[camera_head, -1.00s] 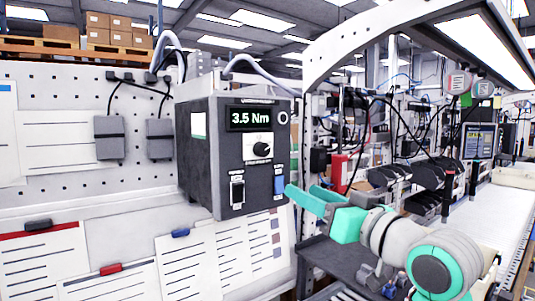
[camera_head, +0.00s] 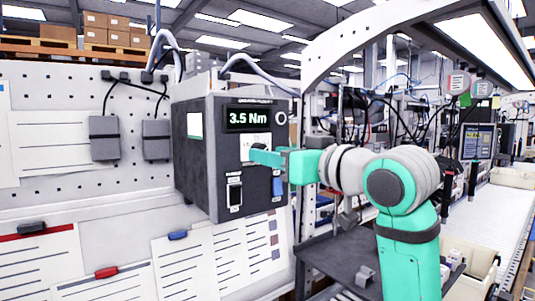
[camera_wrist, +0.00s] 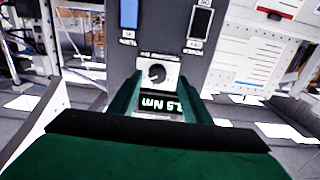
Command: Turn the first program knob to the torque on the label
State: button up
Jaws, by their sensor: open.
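The grey controller box (camera_head: 207,170) hangs on the pegboard, and its display (camera_head: 249,118) reads 3.5 Nm. Below the display is a white knob plate (camera_head: 247,142); my gripper (camera_head: 262,157) covers most of it in the head view. In the wrist view the box appears upside down, with the dark round knob (camera_wrist: 157,74) on its white plate and the display (camera_wrist: 160,103) below it. The fingers of my gripper (camera_wrist: 160,90) are open, one on each side of the knob plate. I cannot tell whether they touch the box.
A blue switch (camera_head: 278,186) and a black switch (camera_head: 235,191) sit low on the box face. A white label (camera_head: 194,125) is on the box's side, its text unreadable. Paper sheets (camera_head: 185,265) lie below. A dark shelf (camera_head: 335,262) stands at lower right.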

jog(key=shift+x, duration=1.3)
jog(key=shift+w+d, duration=0.15)
jog(key=c, duration=1)
jog(key=shift+c, duration=0.2)
